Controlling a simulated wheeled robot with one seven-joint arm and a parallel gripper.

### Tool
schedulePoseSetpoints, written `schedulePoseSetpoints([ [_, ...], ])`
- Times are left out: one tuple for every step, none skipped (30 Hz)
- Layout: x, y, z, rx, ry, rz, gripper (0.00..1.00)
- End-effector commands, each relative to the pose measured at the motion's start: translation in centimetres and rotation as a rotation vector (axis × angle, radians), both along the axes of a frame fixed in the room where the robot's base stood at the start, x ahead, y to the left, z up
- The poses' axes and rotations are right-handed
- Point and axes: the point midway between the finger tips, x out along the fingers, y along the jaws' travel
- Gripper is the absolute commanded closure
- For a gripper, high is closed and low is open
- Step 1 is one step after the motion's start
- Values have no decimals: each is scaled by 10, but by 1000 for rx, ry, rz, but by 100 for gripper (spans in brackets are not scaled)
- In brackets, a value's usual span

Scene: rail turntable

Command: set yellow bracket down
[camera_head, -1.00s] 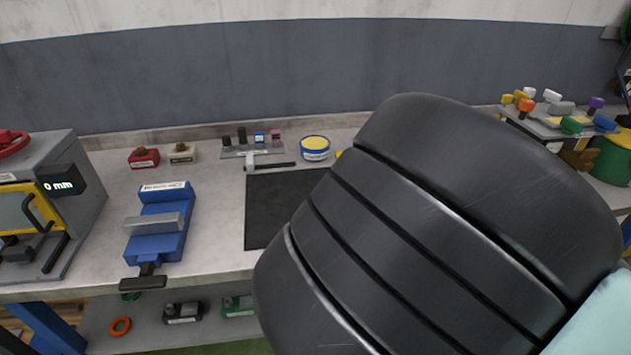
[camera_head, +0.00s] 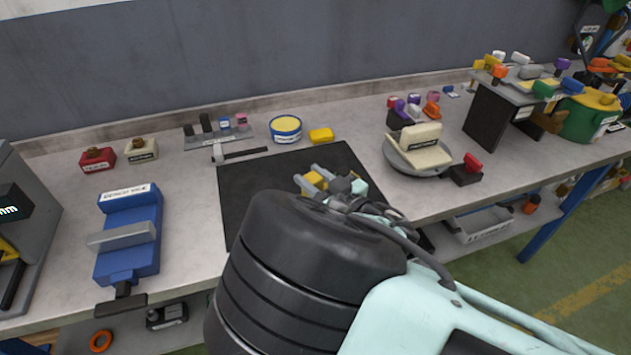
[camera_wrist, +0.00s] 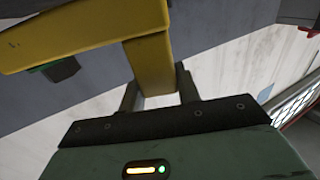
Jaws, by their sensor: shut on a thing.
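My gripper (camera_head: 316,181) is over the black mat (camera_head: 260,190) on the grey bench, its two fingers closed around the yellow bracket (camera_head: 313,178). In the wrist view the yellow bracket (camera_wrist: 95,38) is large, with a stem running down between the fingers of my gripper (camera_wrist: 158,82) and a wide arm reaching left. A small dark green piece shows under that arm. In the head view only a small yellow part of the bracket shows; my arm hides much of the mat. I cannot tell whether the bracket touches the mat.
A blue vise (camera_head: 130,235) stands left of the mat. A small tool rack (camera_head: 218,140), a yellow-topped tub (camera_head: 286,129) and a yellow block (camera_head: 321,135) stand behind it. A round turntable (camera_head: 417,155) with a cream block is to the right. The mat's left part is clear.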

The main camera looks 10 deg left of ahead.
Motion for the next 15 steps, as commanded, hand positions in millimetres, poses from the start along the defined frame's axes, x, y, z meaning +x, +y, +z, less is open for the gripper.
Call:
schedulePoseSetpoints([
  [-1, 0, -7, -3, -1, 3, 100],
  [0, 0, -11, -3, -1, 2, 100],
  [0, 0, -16, -4, -2, 3, 100],
  [0, 0, -20, -3, -2, 3, 100],
  [0, 0, -23, -2, -2, 2, 100],
  [0, 0, -26, -3, -2, 2, 100],
  [0, 0, -28, -1, -2, 2, 100],
  [0, 0, -29, 0, -2, 2, 100],
  [0, 0, -31, 0, -1, 1, 100],
  [0, 0, -31, 1, -2, 1, 100],
  [0, 0, -31, 1, -2, 1, 100],
  [0, 0, -31, 1, -2, 1, 100],
  [0, 0, -31, 1, -2, 1, 100],
  [0, 0, -31, 1, -2, 1, 100],
  [0, 0, -31, 1, -2, 1, 100],
])
